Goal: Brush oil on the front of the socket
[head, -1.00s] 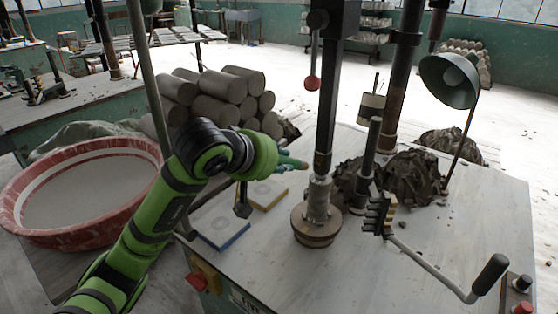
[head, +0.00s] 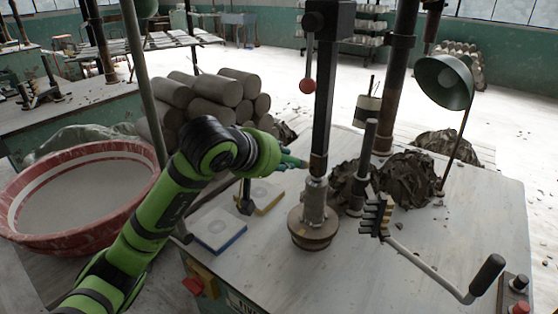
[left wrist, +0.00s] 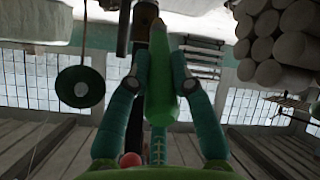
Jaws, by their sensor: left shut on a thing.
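The socket appears to be the grey metal cylinder (head: 314,203) below the dark vertical shaft, standing on a round brown wooden base (head: 312,238). My left gripper (head: 285,161) is shut on a slim green brush (left wrist: 159,75) with a pale tip. In the head view the tip points right, beside the lower shaft and just above the socket's top left. I cannot tell whether it touches. In the left wrist view both fingers close on the brush's sides, and its tip lies near the top edge beside the dark shaft (left wrist: 144,22). My right gripper is not in view.
Blue-edged (head: 218,229) and yellow-edged (head: 262,196) pads lie left of the socket. Dark clay trimmings (head: 408,178) lie behind right. A toothed block (head: 376,216) with a crank handle (head: 487,273) is at right, a lamp (head: 444,80) beyond.

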